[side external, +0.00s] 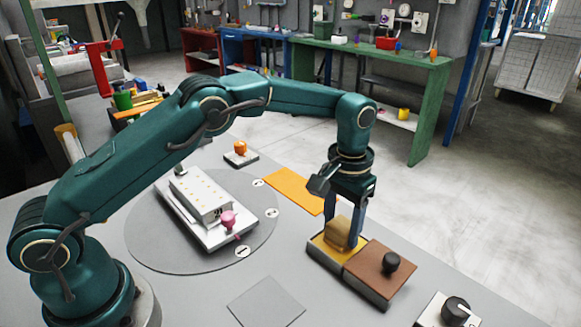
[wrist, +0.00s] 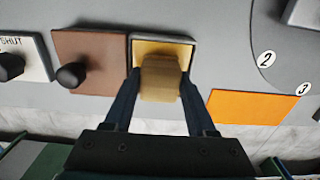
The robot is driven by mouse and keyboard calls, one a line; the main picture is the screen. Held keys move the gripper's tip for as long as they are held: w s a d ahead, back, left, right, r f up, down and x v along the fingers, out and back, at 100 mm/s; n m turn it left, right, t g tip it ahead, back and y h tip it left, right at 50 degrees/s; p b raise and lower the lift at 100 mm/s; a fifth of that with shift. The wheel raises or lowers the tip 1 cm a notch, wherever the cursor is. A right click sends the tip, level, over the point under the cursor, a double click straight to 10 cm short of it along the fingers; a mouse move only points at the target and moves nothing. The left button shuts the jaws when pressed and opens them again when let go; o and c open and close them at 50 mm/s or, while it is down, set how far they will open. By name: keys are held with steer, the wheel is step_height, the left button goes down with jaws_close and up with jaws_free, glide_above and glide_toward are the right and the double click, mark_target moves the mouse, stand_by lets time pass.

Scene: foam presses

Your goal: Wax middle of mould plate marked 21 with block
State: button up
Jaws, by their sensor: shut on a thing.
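My gripper (side external: 342,222) points down and is shut on a tan block (side external: 337,235), which also shows between the fingers in the wrist view (wrist: 161,82). The block is in or just over a shallow yellow-floored tray (side external: 318,248); I cannot tell whether it touches the floor. The tray's far part also shows in the wrist view (wrist: 150,46). A white mould (side external: 203,196) with rows of small yellowish spots and a dark number lies on a grey round turntable (side external: 160,246). I cannot read the number surely. A pink knob (side external: 228,219) stands at its near end.
A brown box (side external: 368,272) with a black knob (side external: 391,262) adjoins the tray. A white panel marked SHUT (wrist: 36,48) with a black knob stands beyond it. An orange mat (side external: 290,188), a grey square (side external: 266,302) and an orange-knobbed plate (side external: 239,157) lie around the turntable.

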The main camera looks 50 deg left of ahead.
mark_target(342, 224)
steer(key=shift+r, duration=3.45)
